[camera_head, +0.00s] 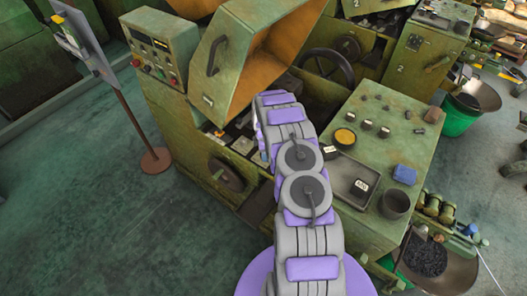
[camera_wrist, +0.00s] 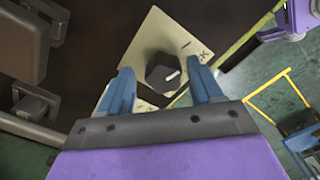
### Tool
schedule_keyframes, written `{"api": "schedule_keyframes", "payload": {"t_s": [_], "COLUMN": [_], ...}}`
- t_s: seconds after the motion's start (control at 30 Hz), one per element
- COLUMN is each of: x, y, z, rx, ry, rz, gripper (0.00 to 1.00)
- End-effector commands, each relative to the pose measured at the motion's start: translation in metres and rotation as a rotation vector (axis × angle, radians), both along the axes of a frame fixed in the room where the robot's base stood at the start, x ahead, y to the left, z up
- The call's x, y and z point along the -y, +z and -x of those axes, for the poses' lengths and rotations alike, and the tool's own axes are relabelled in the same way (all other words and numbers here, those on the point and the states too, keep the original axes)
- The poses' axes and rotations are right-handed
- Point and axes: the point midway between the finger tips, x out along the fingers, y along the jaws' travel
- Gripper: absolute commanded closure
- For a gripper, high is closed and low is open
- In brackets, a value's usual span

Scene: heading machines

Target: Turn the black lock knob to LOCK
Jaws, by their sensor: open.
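My gripper (camera_wrist: 164,82) has two blue fingers, spread apart on either side of the knob. The fingers look open and not clearly touching it. In the head view my purple and grey arm reaches toward the green machine (camera_head: 240,150) and hides my gripper and the knob.
In the head view an open green hood (camera_head: 235,55) stands above the machine. A green worktop (camera_head: 385,125) with a grey tray (camera_head: 350,180), a blue block (camera_head: 404,174) and a dark cup (camera_head: 396,203) lies right of my arm. A sign stand (camera_head: 130,110) is at left. Floor is clear at lower left.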

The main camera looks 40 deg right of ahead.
Motion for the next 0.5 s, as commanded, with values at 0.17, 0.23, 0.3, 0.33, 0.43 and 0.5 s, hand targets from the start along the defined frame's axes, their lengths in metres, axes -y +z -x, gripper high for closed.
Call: {"api": "schedule_keyframes", "payload": {"t_s": [0.17, 0.23, 0.3, 0.33, 0.43, 0.5], "x": [-0.001, -0.001, -0.001, -0.001, -0.001, -0.001], "y": [-0.001, 0.0, 0.004, 0.006, 0.018, 0.031], "z": [0.001, 0.001, 0.002, 0.002, 0.002, 0.002], "rx": [-0.003, -0.004, -0.004, -0.004, -0.005, -0.003], "ry": [-0.001, -0.001, -0.001, -0.001, -0.001, -0.001], "rz": [-0.001, -0.002, -0.001, -0.001, -0.001, 0.0], "gripper": [0.36, 0.36, 0.36, 0.36, 0.36, 0.36]}}
